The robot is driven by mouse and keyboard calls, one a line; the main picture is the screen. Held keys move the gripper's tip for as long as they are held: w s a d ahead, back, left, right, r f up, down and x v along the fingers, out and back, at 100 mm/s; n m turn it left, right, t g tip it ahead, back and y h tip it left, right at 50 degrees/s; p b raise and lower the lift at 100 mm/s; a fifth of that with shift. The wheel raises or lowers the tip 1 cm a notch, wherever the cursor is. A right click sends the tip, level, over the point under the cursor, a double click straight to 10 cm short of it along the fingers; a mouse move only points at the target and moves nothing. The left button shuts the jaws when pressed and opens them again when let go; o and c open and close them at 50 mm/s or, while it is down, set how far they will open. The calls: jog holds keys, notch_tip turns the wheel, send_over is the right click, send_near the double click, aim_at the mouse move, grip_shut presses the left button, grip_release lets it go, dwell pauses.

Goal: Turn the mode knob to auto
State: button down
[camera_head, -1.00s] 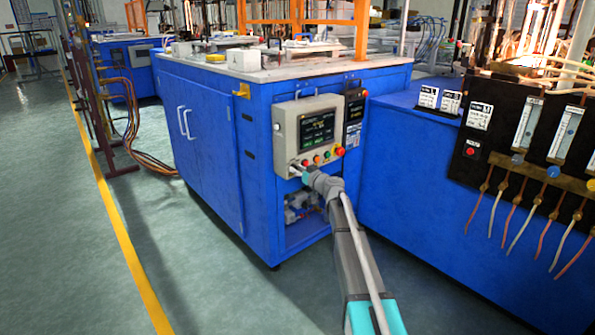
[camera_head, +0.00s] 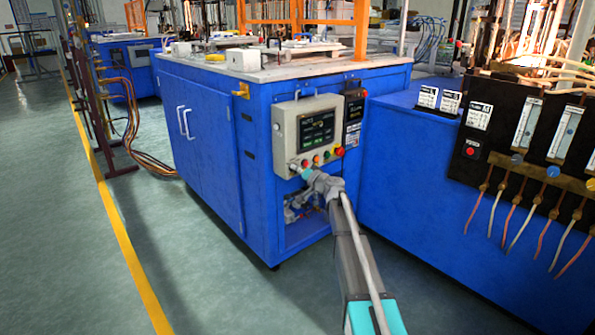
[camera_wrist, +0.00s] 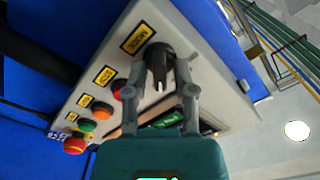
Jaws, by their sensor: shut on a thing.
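The mode knob (camera_wrist: 160,57) is black and sits under a yellow MODE label (camera_wrist: 137,38) on the pale control panel in the wrist view. My gripper (camera_wrist: 162,68) has one finger on each side of the knob and is shut on it. The knob's grip bar points along the fingers. In the head view my gripper (camera_head: 305,173) is at the lower left of the control box (camera_head: 285,125), where the knob is too small to read. The screen (camera_head: 316,128) is lit, with text too small to read surely.
A red button (camera_wrist: 119,89), an orange button (camera_wrist: 101,113), a green button (camera_wrist: 87,126) and a red mushroom button (camera_wrist: 75,145) line the panel beside the knob. The blue cabinet (camera_head: 205,135) carries the box. Open floor lies to the left.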

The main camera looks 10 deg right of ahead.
jog(key=shift+m, duration=0.3)
jog(key=c, duration=0.7)
grip_release()
jog(key=v, duration=1.2)
